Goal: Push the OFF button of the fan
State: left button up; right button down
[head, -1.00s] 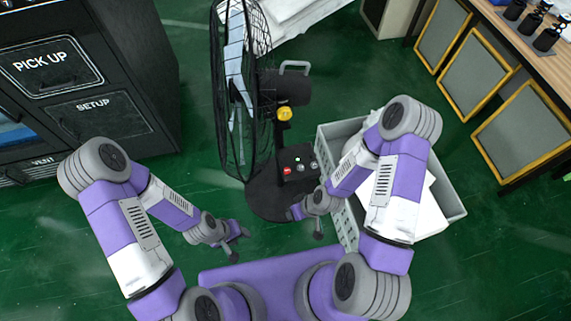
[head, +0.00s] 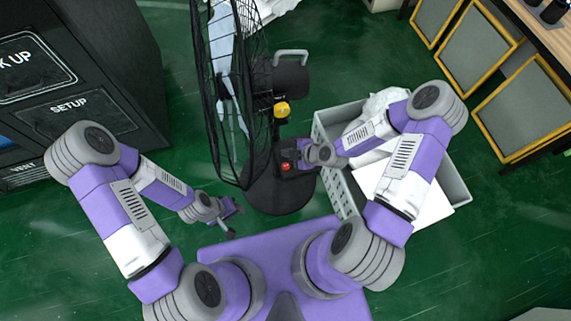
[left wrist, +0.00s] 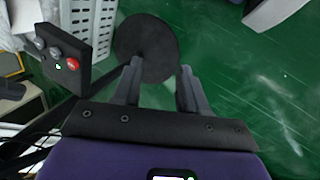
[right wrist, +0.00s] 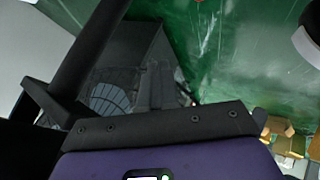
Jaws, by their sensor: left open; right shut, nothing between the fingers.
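The black fan (head: 228,95) stands upright on a round base (head: 280,197). Its control box (head: 290,150) carries a red button (head: 285,167), visible in the head view. The left wrist view shows the box (left wrist: 62,50) with the red button (left wrist: 72,63), grey knobs or buttons and a small green light; no label is readable. My right gripper (head: 298,163) is shut and empty at the box, just right of the red button, hiding the other controls; contact cannot be told. My left gripper (head: 232,218) is open and empty, left of the base and apart from it.
A grey crate (head: 458,190) with white contents stands right of the fan, under my right arm. A black cabinet (head: 110,60) is at left. A wooden bench (head: 545,45) with yellow-framed panels is at upper right. Green floor is clear at left front.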

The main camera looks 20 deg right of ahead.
jog(key=shift+f, duration=0.1)
jog(key=b, duration=0.5)
send_over(288, 168)
notch_tip(288, 168, down, 7)
jog(key=shift+w+f, duration=0.1)
jog(key=shift+f+b, duration=0.7)
jog(key=shift+f, duration=0.05)
dwell(1.2)
jog(key=shift+f+b, duration=0.45)
jog(key=shift+f, duration=0.4)
dwell(0.5)
jog(key=shift+r, duration=0.1)
jog(key=shift+r+p, duration=0.6)
jog(key=shift+r, duration=0.2)
